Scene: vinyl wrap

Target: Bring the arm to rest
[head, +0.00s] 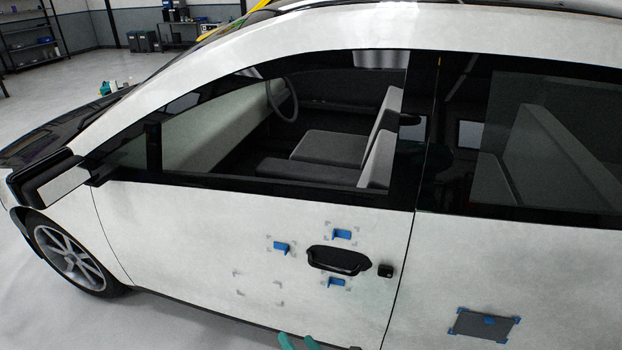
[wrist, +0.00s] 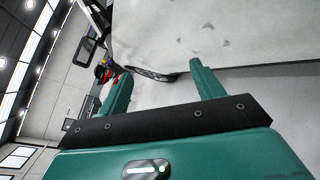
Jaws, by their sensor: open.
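My gripper (wrist: 158,92) shows from behind in the wrist view, with two teal fingers spread apart and nothing between them. In the head view only the teal fingertips (head: 297,342) show at the bottom edge, below the door handle and in front of the white car door (head: 200,225). The rest of my arm is out of that view. Whether the fingers touch the door cannot be told.
The black door handle (head: 338,260) has several blue tabs around it, one of them above (head: 342,234). A dark grey patch (head: 484,325) with blue corners sits on the rear panel. The black side mirror (head: 45,183) juts out at left. Grey floor lies beside the car.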

